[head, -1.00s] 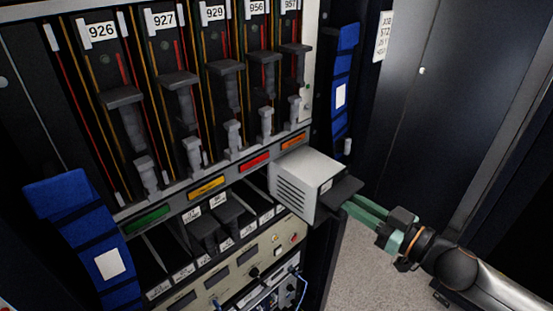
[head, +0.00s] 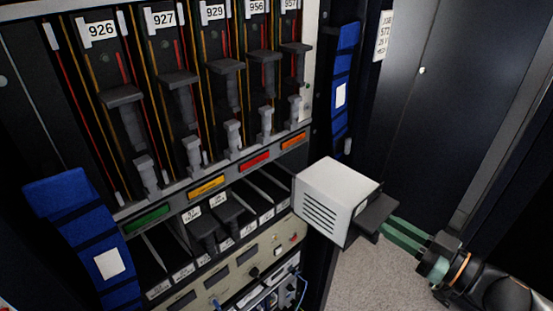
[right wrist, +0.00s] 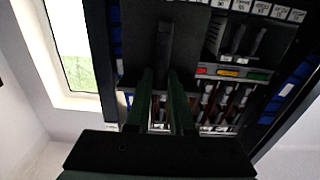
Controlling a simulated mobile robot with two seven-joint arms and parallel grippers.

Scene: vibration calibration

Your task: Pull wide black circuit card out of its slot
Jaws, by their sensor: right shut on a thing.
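The wide card (head: 338,187) is a pale grey vented box with a black front face and black handle (head: 377,214). In the head view it stands forward of the lower rack row at its right end; I cannot tell whether its back end is fully clear of the slot. My right gripper (head: 388,224) is shut on the handle, its green fingers on either side. The right wrist view shows the black face (right wrist: 190,40) and the fingers (right wrist: 162,80) around the handle. My left gripper is not in view.
The rack's lower row holds other black cards (head: 230,212) beside open bays. Above are tall slots with black levers (head: 180,85), numbered 926 to 957. Blue strapped pads (head: 85,235) flank the rack. A dark cabinet (head: 430,110) stands right; grey floor (head: 350,285) is clear below.

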